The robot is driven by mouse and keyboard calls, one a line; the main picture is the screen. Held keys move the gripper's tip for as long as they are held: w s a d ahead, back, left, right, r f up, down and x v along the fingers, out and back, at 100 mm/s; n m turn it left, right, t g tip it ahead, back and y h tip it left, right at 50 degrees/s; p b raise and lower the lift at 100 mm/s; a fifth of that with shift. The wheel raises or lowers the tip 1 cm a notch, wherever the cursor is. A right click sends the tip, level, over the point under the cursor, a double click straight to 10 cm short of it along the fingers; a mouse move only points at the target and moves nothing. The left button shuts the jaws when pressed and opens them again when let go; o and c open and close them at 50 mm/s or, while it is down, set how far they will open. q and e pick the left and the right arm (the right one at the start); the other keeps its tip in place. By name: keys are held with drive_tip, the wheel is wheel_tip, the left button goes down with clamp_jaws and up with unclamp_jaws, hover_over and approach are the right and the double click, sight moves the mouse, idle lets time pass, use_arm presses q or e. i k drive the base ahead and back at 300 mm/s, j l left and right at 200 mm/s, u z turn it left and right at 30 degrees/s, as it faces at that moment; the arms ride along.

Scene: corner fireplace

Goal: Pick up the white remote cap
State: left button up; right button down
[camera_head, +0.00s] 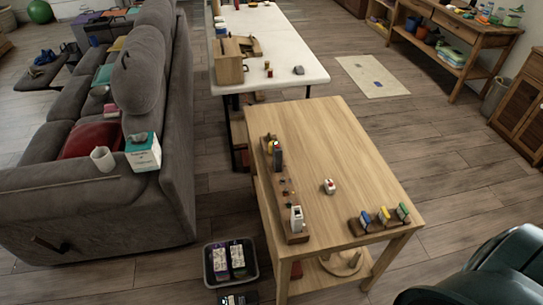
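A small white object with red marks (329,186) lies alone on the wooden table (335,135), right of a long wooden rack. A white upright object (296,219) stands at the near end of that rack (285,195). Both are too small for me to tell for sure which is the white remote cap. Neither of my grippers is in view, and nothing touches these objects.
Several coloured pieces stand in a small wooden holder (378,219) at the table's near right corner. A dark bin (230,262) sits on the floor at left. A grey sofa (95,200) stands further left. A dark green rounded shape (480,275) fills the lower right.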

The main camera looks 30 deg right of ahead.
sight(330, 191)
drive_tip(key=z, duration=1.35)
